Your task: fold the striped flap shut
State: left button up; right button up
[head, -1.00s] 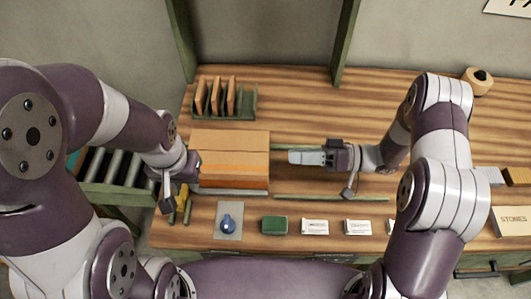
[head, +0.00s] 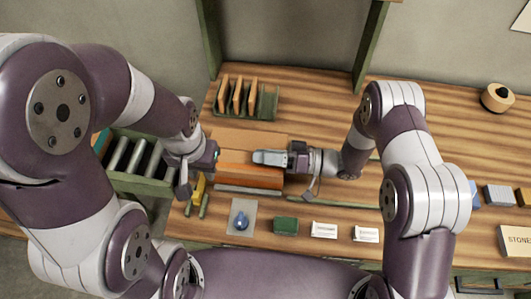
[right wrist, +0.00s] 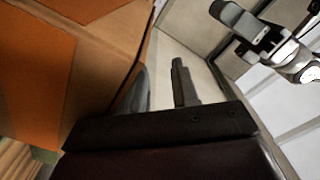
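A cardboard box (head: 236,179) with an orange band stands on the table; it fills the left of the right wrist view (right wrist: 95,70), where orange stripes show. I cannot tell exactly where the striped flap begins or how far it is folded. My right gripper (head: 257,157) is over the right part of the box in the head view. Its two fingers (right wrist: 163,88) are apart with nothing visible between them, close beside a cardboard edge. My left gripper (head: 214,152) is at the box's left end; its fingers are too small and hidden to read.
A green rack (head: 267,104) with upright brown boards stands behind the box. A blue bottle (head: 241,222) on a grey mat, a green block (head: 285,225) and white cards (head: 324,230) line the front. Rollers (head: 136,158) lie left. The table behind my right arm is mostly clear.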

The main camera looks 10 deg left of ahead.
grip_shut()
grip_release()
jog(key=shift+d, duration=0.1)
jog(key=d+b, duration=0.3)
jog(key=d, duration=0.9)
jog(key=shift+d, duration=0.35)
